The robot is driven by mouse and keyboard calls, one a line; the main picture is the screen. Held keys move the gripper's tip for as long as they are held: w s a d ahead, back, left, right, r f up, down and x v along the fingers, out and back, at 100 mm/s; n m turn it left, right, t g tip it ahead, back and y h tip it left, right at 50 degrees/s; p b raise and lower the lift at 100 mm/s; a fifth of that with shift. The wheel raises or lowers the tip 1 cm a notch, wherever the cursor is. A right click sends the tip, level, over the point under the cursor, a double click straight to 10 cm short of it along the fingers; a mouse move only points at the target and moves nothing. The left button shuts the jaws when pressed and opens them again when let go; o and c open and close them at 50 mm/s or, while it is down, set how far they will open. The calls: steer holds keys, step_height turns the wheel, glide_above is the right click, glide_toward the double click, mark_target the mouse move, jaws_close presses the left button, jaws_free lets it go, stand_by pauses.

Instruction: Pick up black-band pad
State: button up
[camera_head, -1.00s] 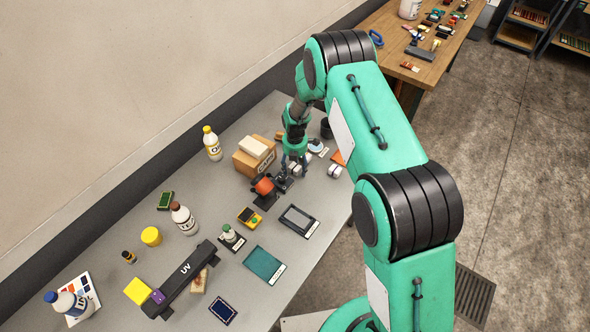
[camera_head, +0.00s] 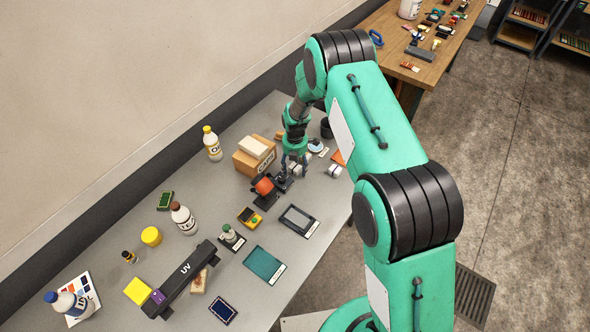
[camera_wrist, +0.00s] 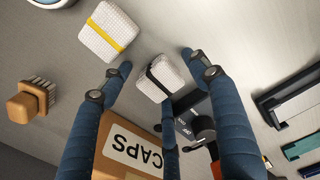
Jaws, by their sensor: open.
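The black-band pad (camera_wrist: 160,76) is a small white textured block with a black strap. In the wrist view it lies on the grey table between my gripper's spread fingertips. In the head view the pad (camera_head: 297,169) is partly hidden by my gripper (camera_head: 293,167). My gripper (camera_wrist: 156,64) is open, with its blue fingers on either side of the pad; I cannot tell whether they touch it. A similar white pad with a yellow band (camera_wrist: 109,30) lies close by, outside the fingers.
A cardboard box marked CAPS (camera_wrist: 122,145) stands close beside my fingers. A black device with an orange part (camera_head: 264,187) is on another side. A wooden brush (camera_wrist: 27,104) lies beyond the box. A framed dark panel (camera_head: 298,221) lies nearer the front edge.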

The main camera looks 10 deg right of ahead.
steer(key=shift+r, duration=0.1)
step_height(320, 180, up, 14)
steer(key=shift+f+b, duration=0.2)
steer(key=shift+b, duration=0.25)
stand_by(0.3)
steer(key=shift+a, duration=0.1)
steer(key=shift+d+f+b, duration=0.25)
steer(key=shift+b, duration=1.3)
steer(key=shift+d+r, duration=0.1)
steer(key=shift+r, duration=0.15)
steer(key=shift+s+f, duration=0.1)
steer(key=shift+f, duration=0.05)
glide_above(296, 167)
steer(key=shift+f+b, duration=0.3)
steer(key=shift+f, duration=3.85)
steer(key=shift+f, duration=0.1)
